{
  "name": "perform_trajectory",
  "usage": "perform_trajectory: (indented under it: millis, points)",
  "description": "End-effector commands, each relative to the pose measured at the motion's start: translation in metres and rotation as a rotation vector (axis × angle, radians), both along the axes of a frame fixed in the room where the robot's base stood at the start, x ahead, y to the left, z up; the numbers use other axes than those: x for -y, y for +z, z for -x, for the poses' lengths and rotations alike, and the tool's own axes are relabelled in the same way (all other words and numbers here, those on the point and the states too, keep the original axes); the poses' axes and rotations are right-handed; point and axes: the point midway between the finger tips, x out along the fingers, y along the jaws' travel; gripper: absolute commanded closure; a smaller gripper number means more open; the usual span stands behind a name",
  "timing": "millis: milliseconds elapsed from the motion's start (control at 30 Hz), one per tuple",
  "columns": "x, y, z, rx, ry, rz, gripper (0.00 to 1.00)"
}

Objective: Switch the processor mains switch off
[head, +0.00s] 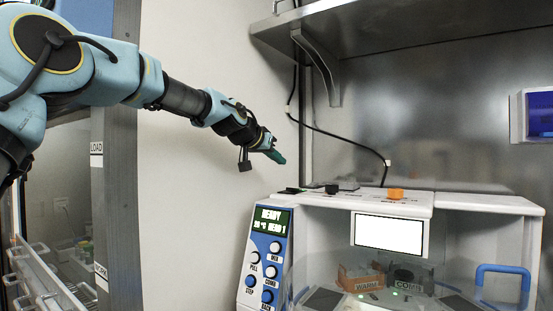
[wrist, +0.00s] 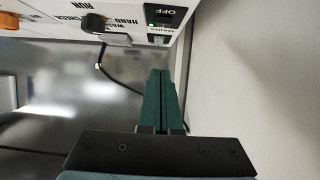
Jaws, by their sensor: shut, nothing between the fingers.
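The processor is a white machine (head: 460,200) on the right in the head view. Its mains switch (head: 291,191) is a dark piece at the top left corner, seen edge-on. In the wrist view, the dark mains switch (wrist: 165,16) is at the top edge, with a small green light and MAINS and OFF lettering beside or on it. I cannot tell its rocker position. My gripper (head: 279,157) is above and slightly left of the switch, apart from it. Its green fingers (wrist: 160,73) are shut together and empty, pointing toward the switch side of the machine.
A black knob (head: 332,188) and an orange knob (head: 396,193) stand on the machine top. The front panel (head: 265,258) has a READY display and several blue buttons. A metal shelf (head: 420,30) hangs above. A black cable runs down the back wall. A pale wall is behind my arm.

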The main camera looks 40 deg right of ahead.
Motion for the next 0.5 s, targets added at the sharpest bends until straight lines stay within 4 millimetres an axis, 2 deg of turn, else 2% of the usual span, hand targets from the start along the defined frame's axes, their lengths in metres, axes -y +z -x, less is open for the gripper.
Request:
perform_trajectory:
  millis: [100, 367, 500]
  points:
    - [0.023, -0.007, -0.005, -0.002, -0.003, -0.002, 1.0]
    - [0.062, -0.026, -0.015, -0.002, -0.001, -0.001, 1.0]
    - [0.057, -0.047, -0.017, -0.001, 0.002, -0.003, 1.0]
